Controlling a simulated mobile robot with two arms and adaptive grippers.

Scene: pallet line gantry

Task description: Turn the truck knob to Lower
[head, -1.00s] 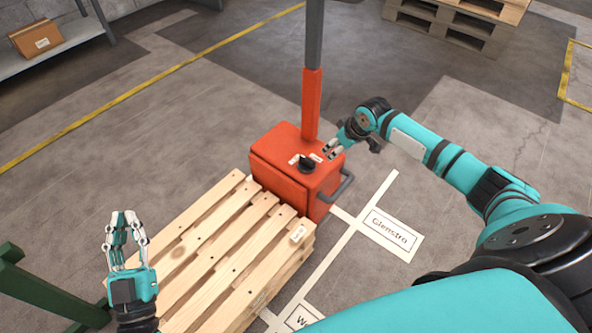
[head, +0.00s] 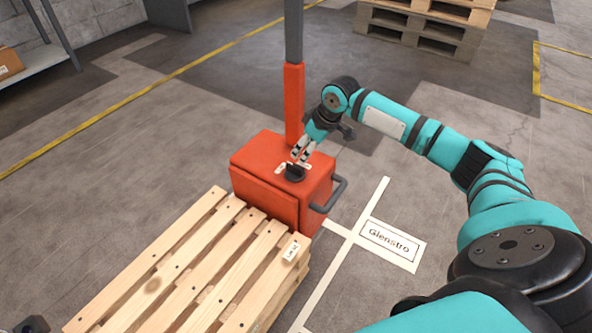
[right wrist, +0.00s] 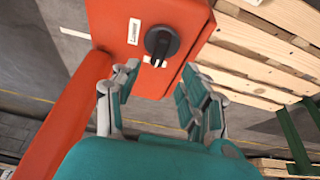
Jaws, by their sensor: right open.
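The orange pallet truck body (head: 265,197) stands behind the wooden pallet. Its black knob (head: 294,174) sits on the top face, with small white labels beside it that are too small to read. My right gripper (head: 300,155) is open just above and behind the knob, its fingers pointing down at it. In the right wrist view the knob (right wrist: 161,41) lies ahead of the open, empty fingers (right wrist: 160,80), apart from them. A white label (right wrist: 134,31) is left of the knob. My left gripper does not show.
The orange and grey mast (head: 293,95) rises close behind my right gripper. A grey handle (head: 338,190) sticks out of the truck's right side. The slatted pallet (head: 190,270) is in front. More pallets (head: 425,25) stand behind.

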